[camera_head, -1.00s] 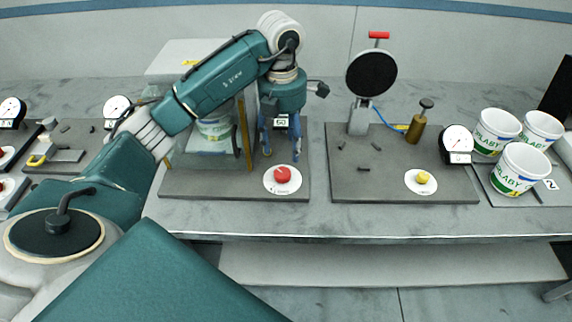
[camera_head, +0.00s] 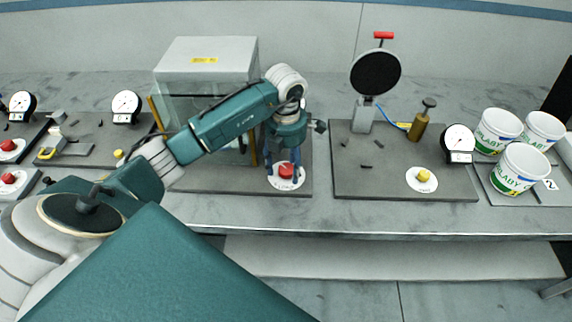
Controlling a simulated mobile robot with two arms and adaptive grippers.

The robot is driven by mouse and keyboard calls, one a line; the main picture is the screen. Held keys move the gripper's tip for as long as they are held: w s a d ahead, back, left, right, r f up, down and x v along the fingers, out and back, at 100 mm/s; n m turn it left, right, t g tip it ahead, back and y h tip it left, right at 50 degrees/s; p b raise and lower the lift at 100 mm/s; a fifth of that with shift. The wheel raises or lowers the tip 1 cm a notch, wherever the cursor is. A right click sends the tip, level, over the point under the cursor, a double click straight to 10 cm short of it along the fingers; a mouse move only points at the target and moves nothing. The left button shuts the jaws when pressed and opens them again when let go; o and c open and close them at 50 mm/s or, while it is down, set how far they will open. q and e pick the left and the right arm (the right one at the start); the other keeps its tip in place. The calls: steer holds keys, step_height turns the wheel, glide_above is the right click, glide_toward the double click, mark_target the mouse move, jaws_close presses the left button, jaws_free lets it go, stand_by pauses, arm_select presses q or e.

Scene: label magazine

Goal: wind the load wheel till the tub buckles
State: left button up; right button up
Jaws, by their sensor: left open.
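A red knob (camera_head: 286,170), perhaps the load wheel, sits on a white disc (camera_head: 287,184) at the front of a dark base plate. My left gripper (camera_head: 284,178) points down at it, open, with one finger on either side of the knob. I cannot tell whether the fingers touch it. Behind my arm stands a clear-fronted press cabinet (camera_head: 205,50) with a grey top and a yellow label. My arm covers most of its inside, and I cannot make out a tub there. My right gripper is out of view.
To the right, another base plate (camera_head: 400,186) carries a round black pad (camera_head: 376,72), a brass cylinder (camera_head: 419,126) and a yellow knob (camera_head: 423,176). A dial gauge (camera_head: 459,140) and several white tubs (camera_head: 519,170) stand beyond. More gauges (camera_head: 126,105) stand at left.

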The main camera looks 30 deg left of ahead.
arm_select(q)
steer(key=c, duration=1.1)
steer(key=shift+f, duration=0.1)
steer(key=shift+c, duration=0.2)
steer(key=m+b, duration=0.3)
steer(key=shift+f+b, duration=0.2)
steer(key=shift+b, duration=0.2)
steer(key=shift+r+m+b, duration=0.15)
steer(key=shift+m+b, duration=1.4)
steer(key=shift+m, duration=0.15)
steer(key=o, duration=1.1)
steer(key=shift+s+a+r, duration=0.1)
steer(key=shift+a, duration=0.05)
steer(key=shift+o, duration=0.2)
